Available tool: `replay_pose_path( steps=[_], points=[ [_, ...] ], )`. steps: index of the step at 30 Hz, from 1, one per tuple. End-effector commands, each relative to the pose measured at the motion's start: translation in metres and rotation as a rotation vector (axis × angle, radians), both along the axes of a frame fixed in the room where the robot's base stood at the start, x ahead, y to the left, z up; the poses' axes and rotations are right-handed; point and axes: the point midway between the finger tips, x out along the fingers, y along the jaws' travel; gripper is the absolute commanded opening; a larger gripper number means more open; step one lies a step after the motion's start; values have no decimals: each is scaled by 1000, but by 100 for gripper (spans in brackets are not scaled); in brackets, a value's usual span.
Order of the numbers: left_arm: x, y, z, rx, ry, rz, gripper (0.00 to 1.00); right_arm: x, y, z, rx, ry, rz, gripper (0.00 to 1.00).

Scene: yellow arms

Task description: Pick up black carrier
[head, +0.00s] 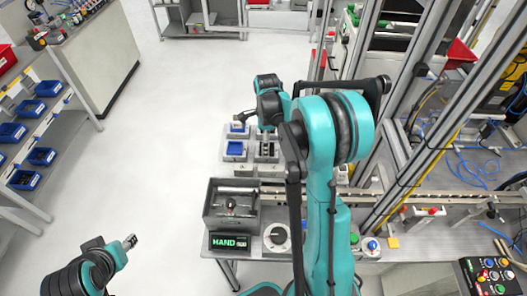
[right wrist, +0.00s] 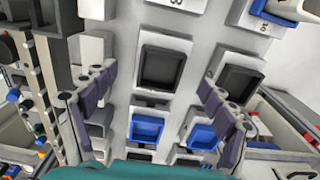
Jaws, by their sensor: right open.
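A black carrier (right wrist: 162,68), a square tray with a raised rim on a white holder, lies between the fingers of my right gripper (right wrist: 156,80) in the right wrist view. The fingers are spread wide on both sides and hold nothing. The gap between gripper and carrier is unclear. A second black carrier (right wrist: 239,82) sits to the right, partly behind the right finger. In the head view my right gripper (head: 242,118) is at the far end of the bench. My left gripper (head: 130,242) is over the floor at lower left, too small to read.
Blue carriers (right wrist: 147,129) sit below the black ones in the right wrist view. In the head view a grey box (head: 210,203) and a display panel (head: 229,241) stand on the bench near me. Metal posts (head: 415,75) rise at the right.

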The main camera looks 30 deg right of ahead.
Motion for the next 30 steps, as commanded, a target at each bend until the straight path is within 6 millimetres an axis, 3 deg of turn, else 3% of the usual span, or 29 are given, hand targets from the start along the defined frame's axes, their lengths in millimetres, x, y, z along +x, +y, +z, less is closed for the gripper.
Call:
replay_pose_path(
  steps=[9, 17, 20, 25, 30],
  points=[
    [0, 0, -9, 0, 0, 0, 43, 0, -2, -45, -1, -1, 2, 84],
    [0, 0, -9, 0, 0, 0, 43, -1, -2, -47, -1, -1, 2, 84],
    [0, 0, -9, 0, 0, 0, 43, -1, -2, -47, -1, -1, 2, 63],
    [0, 0, -9, 0, 0, 0, 43, 0, -2, -47, -1, -1, 3, 19],
    [0, 0, -9, 0, 0, 0, 43, -1, -2, -47, -1, -1, 3, 20]
  ],
)
